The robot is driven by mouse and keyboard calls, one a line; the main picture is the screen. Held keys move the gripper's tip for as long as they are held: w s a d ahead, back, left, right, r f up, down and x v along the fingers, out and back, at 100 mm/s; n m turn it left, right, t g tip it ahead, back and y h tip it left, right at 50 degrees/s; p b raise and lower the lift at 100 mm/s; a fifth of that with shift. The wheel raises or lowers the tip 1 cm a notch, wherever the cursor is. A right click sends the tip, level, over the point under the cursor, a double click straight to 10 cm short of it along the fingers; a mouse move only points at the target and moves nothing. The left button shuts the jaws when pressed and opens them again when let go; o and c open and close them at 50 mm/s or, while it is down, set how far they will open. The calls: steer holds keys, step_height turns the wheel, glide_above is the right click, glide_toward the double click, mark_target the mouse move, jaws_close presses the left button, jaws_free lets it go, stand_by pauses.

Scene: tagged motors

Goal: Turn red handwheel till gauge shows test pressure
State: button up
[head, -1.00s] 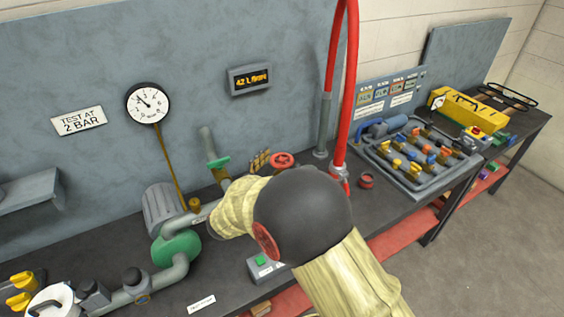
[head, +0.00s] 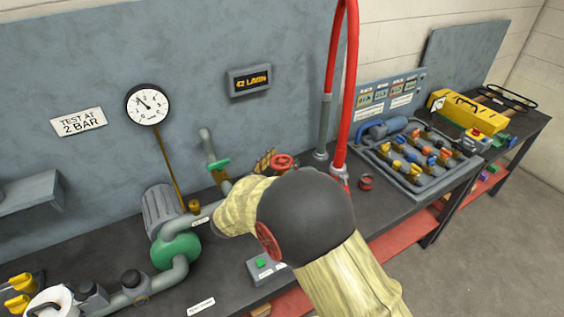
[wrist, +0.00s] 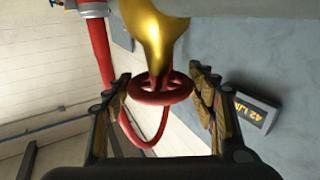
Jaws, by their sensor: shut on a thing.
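The red handwheel (head: 281,162) sits on the pipework at the back of the bench; it fills the middle of the wrist view (wrist: 155,95) below a gold valve body (wrist: 155,35). My gripper (wrist: 160,98) has its fingers on opposite sides of the wheel rim and is shut on it. In the head view, my arm hides most of my gripper. The round white pressure gauge (head: 148,104) hangs on the grey wall panel; its black needle points to the upper left, but the small numbers are hard to read. A sign (head: 78,121) reads TEST AT 2 BAR.
A display (head: 249,80) reads 42 L/MIN. A green pump (head: 176,251) and grey pipes stand left of my arm. A red hose (head: 337,90) rises behind it. A box with a green button (head: 262,263) is near the front. A valve tray (head: 400,178) stands right.

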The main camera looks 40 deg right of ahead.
steer(key=c, duration=0.4)
steer(key=shift+o, duration=0.2)
steer(key=shift+r+t, duration=0.1)
steer(key=shift+t, duration=0.2)
steer(key=shift+n+t+p, duration=0.45)
steer(key=shift+n+t, duration=0.05)
steer(key=shift+n+t+y, duration=0.8)
steer(key=shift+t, duration=0.3)
steer(key=o, duration=1.1)
steer(key=shift+o, duration=0.4)
steer(key=shift+a, duration=0.15)
steer(key=v, duration=1.1)
steer(key=shift+s+a, duration=0.15)
steer(key=shift+a, duration=0.2)
